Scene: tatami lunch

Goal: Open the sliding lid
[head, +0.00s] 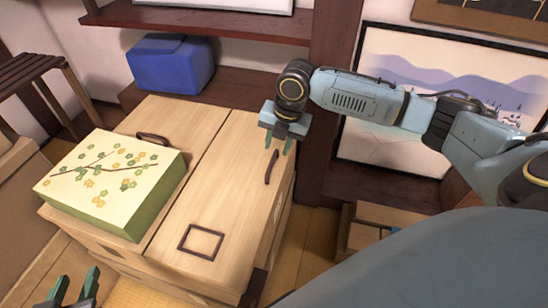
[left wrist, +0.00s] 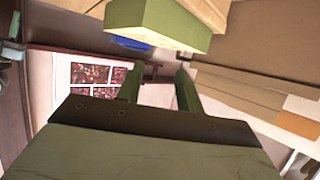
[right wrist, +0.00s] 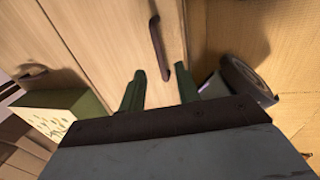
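A wooden chest (head: 225,165) has a top of two light wood panels with a seam between them. The right panel carries a dark bar handle (head: 272,167) near its right edge and a dark square frame (head: 201,242) near its front. My right gripper (head: 280,146) is open, its fingers just above the far end of the bar handle. In the right wrist view the handle (right wrist: 159,47) lies ahead, between and beyond the fingertips; it looks apart from them. My left gripper (head: 76,286) is open and empty at the lower left, its fingers (left wrist: 155,82) apart.
A green box with a floral top (head: 112,181) rests on the left panel, near another dark handle (head: 153,138). A blue box (head: 170,65) sits on the shelf behind. A dark wooden post (head: 330,110) stands behind my right gripper. The right panel is otherwise clear.

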